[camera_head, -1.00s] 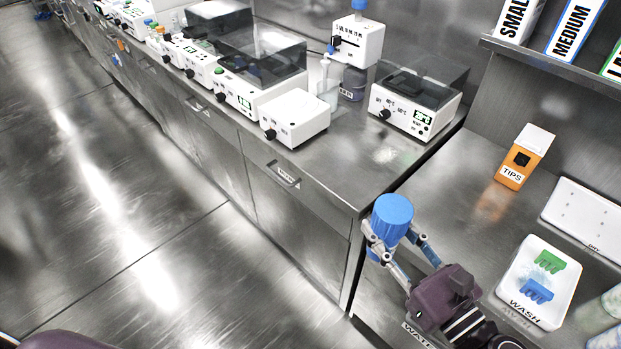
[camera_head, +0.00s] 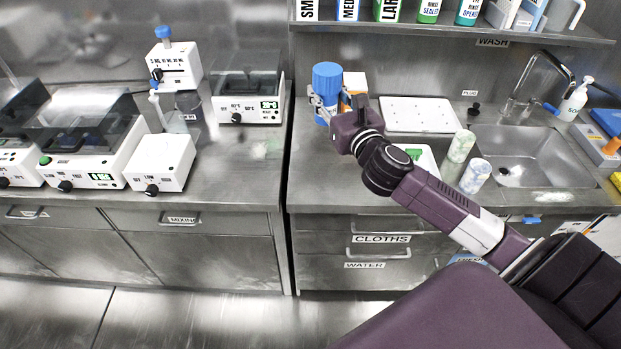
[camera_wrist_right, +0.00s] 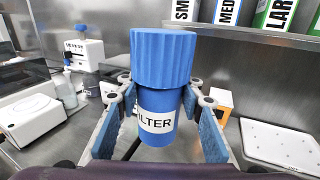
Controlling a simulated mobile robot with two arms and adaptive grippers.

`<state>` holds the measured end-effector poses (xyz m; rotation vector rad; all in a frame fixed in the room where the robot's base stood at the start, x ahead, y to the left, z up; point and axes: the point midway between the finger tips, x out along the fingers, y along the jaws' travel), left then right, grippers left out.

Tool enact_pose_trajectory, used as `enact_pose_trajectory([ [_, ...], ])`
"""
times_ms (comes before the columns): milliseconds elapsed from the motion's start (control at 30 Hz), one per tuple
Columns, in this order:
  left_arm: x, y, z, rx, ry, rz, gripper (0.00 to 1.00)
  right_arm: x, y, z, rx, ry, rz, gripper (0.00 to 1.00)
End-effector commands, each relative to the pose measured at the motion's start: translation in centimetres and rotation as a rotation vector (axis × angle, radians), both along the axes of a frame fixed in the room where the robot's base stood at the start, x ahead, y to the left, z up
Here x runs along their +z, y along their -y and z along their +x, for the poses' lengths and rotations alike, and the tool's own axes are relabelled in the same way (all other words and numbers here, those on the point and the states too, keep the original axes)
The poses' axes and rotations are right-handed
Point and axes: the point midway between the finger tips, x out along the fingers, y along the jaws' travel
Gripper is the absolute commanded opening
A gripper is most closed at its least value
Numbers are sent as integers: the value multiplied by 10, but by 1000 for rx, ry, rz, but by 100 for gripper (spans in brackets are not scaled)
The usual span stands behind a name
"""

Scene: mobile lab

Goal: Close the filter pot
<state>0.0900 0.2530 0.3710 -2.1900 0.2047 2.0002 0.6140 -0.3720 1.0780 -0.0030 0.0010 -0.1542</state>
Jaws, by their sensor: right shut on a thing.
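The filter pot (camera_wrist_right: 157,128) is a blue cylinder with a white FILTER label, upright in the right wrist view. A wide ridged blue lid (camera_wrist_right: 163,58) sits on top of it; I cannot tell how tightly. In the head view the lid (camera_head: 327,78) shows above the right part of the bench, with most of the pot hidden by my gripper. My right gripper (camera_head: 325,110) is shut on the pot, its two blue-padded fingers on either side of the body below the lid. My left gripper is not in view.
An orange TIPS box (camera_wrist_right: 220,98) and a white drying board (camera_head: 418,115) stand behind and to the right. A sink (camera_head: 532,155) is farther right. Left are a white machine with a black knob (camera_head: 160,163) and a lidded heater (camera_head: 247,110). A shelf (camera_head: 450,30) hangs above.

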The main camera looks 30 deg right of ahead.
Motion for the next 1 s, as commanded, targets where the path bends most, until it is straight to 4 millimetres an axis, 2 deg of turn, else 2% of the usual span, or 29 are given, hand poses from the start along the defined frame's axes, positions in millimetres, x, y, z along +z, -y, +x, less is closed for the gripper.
enact_pose_trajectory([
  [233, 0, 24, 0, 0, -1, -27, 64, 1, 2, 0, -4, 2, -1, 0],
  [367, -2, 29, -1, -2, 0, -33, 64, -3, 2, 0, -4, 1, 0, 0],
  [467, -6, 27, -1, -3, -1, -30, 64, -20, 2, 0, -6, -3, 2, 0],
  [800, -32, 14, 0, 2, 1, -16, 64, -113, 2, 0, -7, -2, 3, 0],
  [900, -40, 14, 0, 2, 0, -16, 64, -136, 2, 0, -6, -1, 3, 0],
  [1000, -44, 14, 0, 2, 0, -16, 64, -150, 2, 0, -4, -1, 2, 0],
])
